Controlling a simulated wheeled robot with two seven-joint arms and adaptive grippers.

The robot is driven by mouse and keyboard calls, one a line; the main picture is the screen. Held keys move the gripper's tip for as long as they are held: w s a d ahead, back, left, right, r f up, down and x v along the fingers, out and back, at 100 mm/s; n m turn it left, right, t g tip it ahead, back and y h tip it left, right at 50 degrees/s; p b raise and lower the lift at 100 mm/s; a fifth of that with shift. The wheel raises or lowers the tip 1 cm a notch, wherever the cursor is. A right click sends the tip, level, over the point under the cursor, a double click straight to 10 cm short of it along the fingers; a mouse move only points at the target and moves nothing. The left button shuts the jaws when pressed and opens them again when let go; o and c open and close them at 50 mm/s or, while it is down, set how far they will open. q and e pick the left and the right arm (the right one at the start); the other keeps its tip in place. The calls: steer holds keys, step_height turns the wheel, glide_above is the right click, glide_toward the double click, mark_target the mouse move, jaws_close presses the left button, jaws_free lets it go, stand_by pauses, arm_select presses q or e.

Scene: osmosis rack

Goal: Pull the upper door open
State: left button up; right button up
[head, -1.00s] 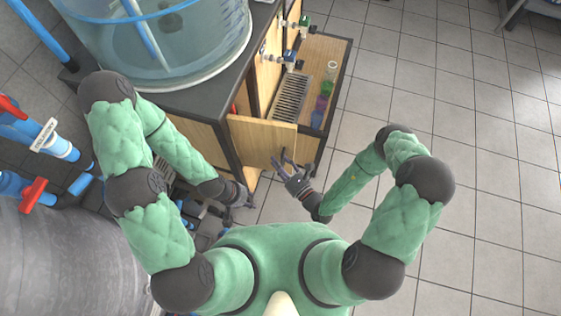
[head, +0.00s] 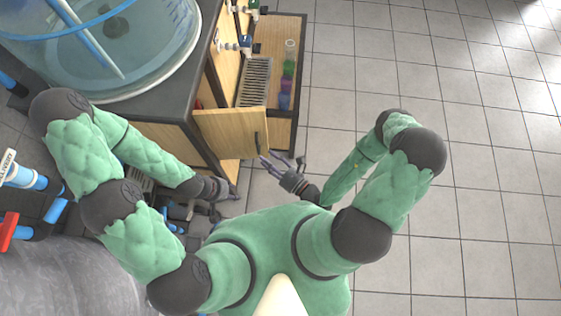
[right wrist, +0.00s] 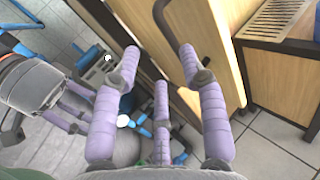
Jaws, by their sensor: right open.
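The upper door (head: 232,132) is a light wooden panel standing swung out from the cabinet front in the head view. It shows edge-on in the right wrist view (right wrist: 220,45). Its dark bar handle (head: 257,141) is near the free end, and it also shows in the right wrist view (right wrist: 184,38). My right gripper (head: 269,160) is open beside the handle; in its wrist view one finger overlaps the handle's lower end, and I cannot tell if they touch. My left gripper (head: 236,192) is low in front of the cabinet, apart from the door; its finger opening is unclear.
A clear water tank (head: 130,45) stands on the cabinet's dark top (head: 190,105). An open side shelf with a metal grate (head: 255,82) and coloured cups (head: 286,85) lies beyond the door. Blue pipes (head: 25,178) are at left. Tiled floor (head: 400,70) at right is clear.

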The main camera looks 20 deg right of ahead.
steer(key=shift+v, duration=2.7)
